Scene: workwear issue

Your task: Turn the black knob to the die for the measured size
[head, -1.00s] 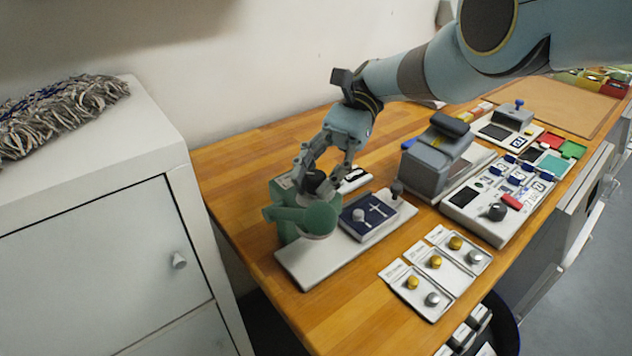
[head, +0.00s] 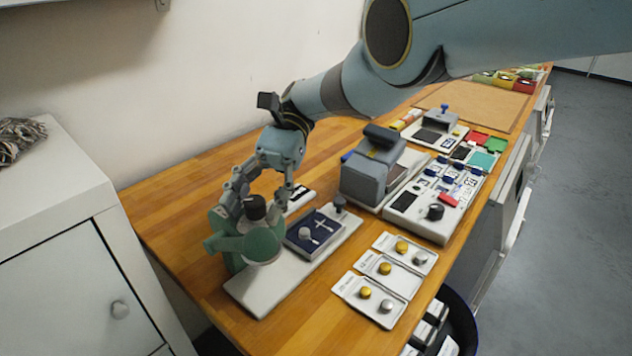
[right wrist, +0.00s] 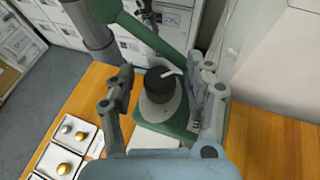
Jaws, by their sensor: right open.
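A black knob (head: 255,207) sits on top of a green press (head: 262,244) on a pale base plate. In the right wrist view the knob (right wrist: 160,84) has a white pointer pointing up and to the right. My right gripper (head: 258,198) is open over the press, one finger on each side of the knob. In the right wrist view the gripper (right wrist: 163,77) shows a gap between its fingers and the knob; contact is not clear. Die markings cannot be read. My left gripper is not in view.
A blue plate (head: 322,229) with a small light knob lies beside the press. Small trays (head: 370,301) with gold and silver buttons lie at the front. A grey device (head: 368,180) and a panel with another black knob (head: 435,212) stand to the right. A white cabinet (head: 60,230) stands at the left.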

